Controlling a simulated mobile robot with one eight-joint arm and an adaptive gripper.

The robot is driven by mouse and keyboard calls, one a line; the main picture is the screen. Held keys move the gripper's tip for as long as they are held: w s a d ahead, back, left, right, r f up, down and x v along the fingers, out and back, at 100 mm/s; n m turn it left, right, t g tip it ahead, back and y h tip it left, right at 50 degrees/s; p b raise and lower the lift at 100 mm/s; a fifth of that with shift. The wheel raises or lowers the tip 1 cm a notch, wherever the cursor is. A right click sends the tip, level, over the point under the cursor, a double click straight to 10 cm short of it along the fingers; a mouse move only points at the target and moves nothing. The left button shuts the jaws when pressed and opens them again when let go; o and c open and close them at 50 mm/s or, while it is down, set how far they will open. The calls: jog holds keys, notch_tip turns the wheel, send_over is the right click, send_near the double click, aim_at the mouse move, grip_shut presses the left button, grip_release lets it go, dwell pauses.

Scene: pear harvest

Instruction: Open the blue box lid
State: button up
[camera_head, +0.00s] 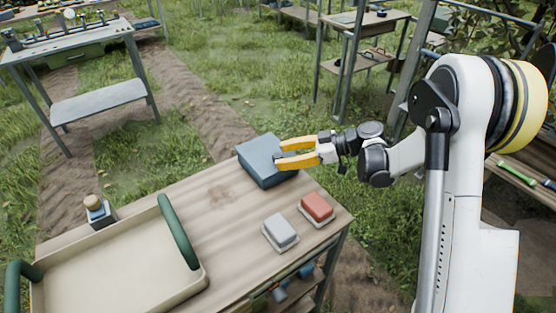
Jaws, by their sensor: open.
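The blue box (262,166) sits at the far edge of the wooden table, right of the middle of its back side. Its lid looks shut, with a flat top. My gripper (279,155) has yellow fingers and comes in from the right. The fingers are apart, with the tips over or beside the box's right part. I cannot tell whether they touch the lid. Nothing shows between the fingers. They hide part of the box's right side.
A grey block (280,231) and a red block (317,207) lie on the table (222,200) near its right end. A cream tray (120,275) with green handles fills the left front. A small bottle (95,206) stands behind it. The table's middle is clear.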

jog(key=shift+x, duration=1.05)
jog(key=shift+c, duration=0.2)
grip_shut()
jog(key=shift+r, duration=0.1)
